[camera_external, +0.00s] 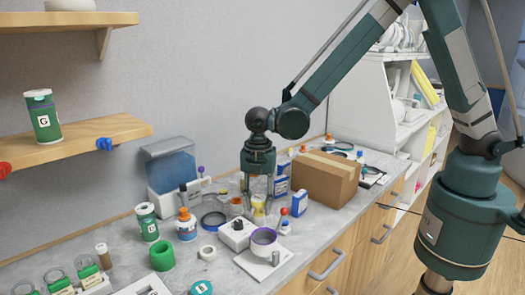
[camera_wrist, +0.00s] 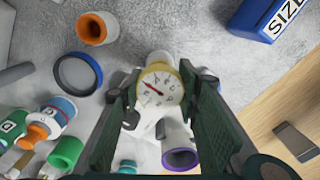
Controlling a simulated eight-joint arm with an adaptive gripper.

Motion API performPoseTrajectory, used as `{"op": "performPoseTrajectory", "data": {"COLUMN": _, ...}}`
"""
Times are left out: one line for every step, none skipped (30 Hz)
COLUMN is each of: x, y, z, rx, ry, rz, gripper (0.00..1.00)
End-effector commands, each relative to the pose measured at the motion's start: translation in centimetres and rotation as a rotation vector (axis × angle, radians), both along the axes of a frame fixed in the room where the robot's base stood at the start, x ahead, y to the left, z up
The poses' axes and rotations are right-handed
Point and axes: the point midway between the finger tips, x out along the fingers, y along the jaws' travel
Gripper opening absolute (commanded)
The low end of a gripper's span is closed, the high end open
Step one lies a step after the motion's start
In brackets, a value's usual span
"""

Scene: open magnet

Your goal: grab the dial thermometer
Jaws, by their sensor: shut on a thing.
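The dial thermometer (camera_wrist: 160,88) has a round white face with a red needle and a yellow rim. In the wrist view it sits between the two fingers of my gripper (camera_wrist: 158,100), which is shut on it. In the external view my gripper (camera_external: 257,205) points down over the cluttered counter, and the yellow thermometer (camera_external: 258,209) shows between its fingertips. Whether it touches the counter is hard to tell. The back of the thermometer is hidden.
A purple-rimmed cylinder (camera_external: 264,242) on a white base stands close in front. A blue ring (camera_external: 214,221), an orange-capped bottle (camera_external: 186,225) and a blue-and-white box (camera_external: 300,203) are nearby. A cardboard box (camera_external: 325,180) stands to the right. Shelves hang at upper left.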

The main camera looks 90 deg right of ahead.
Motion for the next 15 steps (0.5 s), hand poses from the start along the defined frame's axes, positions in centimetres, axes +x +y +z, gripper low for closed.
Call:
{"op": "performPoseTrajectory", "data": {"x": 0.0, "y": 0.0, "z": 0.0, "rx": 0.0, "ry": 0.0, "rz": 0.0, "gripper": 0.18}}
{"op": "performPoseTrajectory", "data": {"x": 0.0, "y": 0.0, "z": 0.1, "rx": 0.0, "ry": 0.0, "rz": 0.0, "gripper": 0.18}}
{"op": "performPoseTrajectory", "data": {"x": 0.0, "y": 0.0, "z": 0.2, "rx": 0.0, "ry": 0.0, "rz": 0.0, "gripper": 0.18}}
{"op": "performPoseTrajectory", "data": {"x": 0.0, "y": 0.0, "z": 0.3, "rx": 0.0, "ry": 0.0, "rz": 0.0, "gripper": 0.18}}
{"op": "performPoseTrajectory", "data": {"x": 0.0, "y": 0.0, "z": 0.4, "rx": 0.0, "ry": 0.0, "rz": 0.0, "gripper": 0.18}}
{"op": "performPoseTrajectory", "data": {"x": 0.0, "y": 0.0, "z": 0.5, "rx": 0.0, "ry": 0.0, "rz": 0.0, "gripper": 0.18}}
{"op": "performPoseTrajectory", "data": {"x": 0.0, "y": 0.0, "z": 0.7, "rx": 0.0, "ry": 0.0, "rz": 0.0, "gripper": 0.18}}
{"op": "performPoseTrajectory", "data": {"x": 0.0, "y": 0.0, "z": 0.9, "rx": 0.0, "ry": 0.0, "rz": 0.0, "gripper": 0.18}}
{"op": "performPoseTrajectory", "data": {"x": 0.0, "y": 0.0, "z": 1.2, "rx": 0.0, "ry": 0.0, "rz": 0.0, "gripper": 0.18}}
{"op": "performPoseTrajectory", "data": {"x": 0.0, "y": 0.0, "z": 1.5, "rx": 0.0, "ry": 0.0, "rz": 0.0, "gripper": 0.18}}
{"op": "performPoseTrajectory", "data": {"x": 0.0, "y": 0.0, "z": 1.7, "rx": 0.0, "ry": 0.0, "rz": 0.0, "gripper": 0.18}}
{"op": "performPoseTrajectory", "data": {"x": 0.0, "y": 0.0, "z": 2.1, "rx": 0.0, "ry": 0.0, "rz": 0.0, "gripper": 0.18}}
{"op": "performPoseTrajectory", "data": {"x": 0.0, "y": 0.0, "z": 2.5, "rx": 0.0, "ry": 0.0, "rz": 0.0, "gripper": 0.18}}
{"op": "performPoseTrajectory", "data": {"x": -0.1, "y": 0.0, "z": 2.8, "rx": 0.0, "ry": 0.0, "rz": 0.0, "gripper": 0.18}}
{"op": "performPoseTrajectory", "data": {"x": 0.0, "y": 0.0, "z": 3.3, "rx": 0.0, "ry": 0.0, "rz": 0.0, "gripper": 0.18}}
